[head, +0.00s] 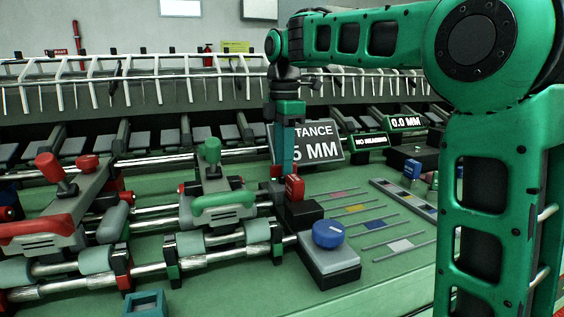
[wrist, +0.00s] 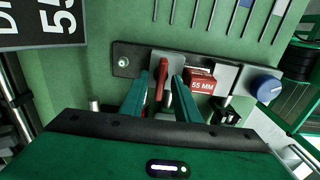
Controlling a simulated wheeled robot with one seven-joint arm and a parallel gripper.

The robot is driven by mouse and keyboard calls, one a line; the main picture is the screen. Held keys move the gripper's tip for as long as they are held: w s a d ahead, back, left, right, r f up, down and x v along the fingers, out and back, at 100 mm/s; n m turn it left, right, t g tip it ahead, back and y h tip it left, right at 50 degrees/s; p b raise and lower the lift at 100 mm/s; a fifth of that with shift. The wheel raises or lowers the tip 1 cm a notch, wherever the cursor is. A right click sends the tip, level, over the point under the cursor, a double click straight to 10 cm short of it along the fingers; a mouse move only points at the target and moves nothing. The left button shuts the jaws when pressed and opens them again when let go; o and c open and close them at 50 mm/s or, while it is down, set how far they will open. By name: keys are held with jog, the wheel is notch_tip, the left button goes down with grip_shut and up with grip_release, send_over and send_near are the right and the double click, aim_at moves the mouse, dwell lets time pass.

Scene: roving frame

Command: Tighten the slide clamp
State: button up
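In the wrist view, a red clamp lever (wrist: 162,80) stands on a grey metal fitting. My gripper (wrist: 161,78) has its two teal fingers on either side of the lever, with visible gaps, so it looks open around it. The lever's lower end is partly hidden between the fingers. A red block marked "55 MM" (wrist: 201,85) sits just right of the right finger. In the head view my gripper (head: 283,172) points down beside the red block (head: 294,187); the lever is mostly hidden there.
A blue knob (head: 328,234) on a grey box stands close by on the right. A sign reading "5 MM" (head: 318,142) stands behind my gripper. Rails with rollers and a green-handled carriage (head: 223,202) lie left.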

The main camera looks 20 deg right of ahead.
jog(key=shift+c, duration=0.6)
grip_shut()
jog(key=shift+m, duration=0.3)
jog(key=m, duration=0.2)
jog(key=shift+m, duration=0.4)
jog(key=m, duration=0.3)
jog(key=shift+m, duration=0.4)
jog(key=m, duration=1)
jog(key=shift+m, duration=0.4)
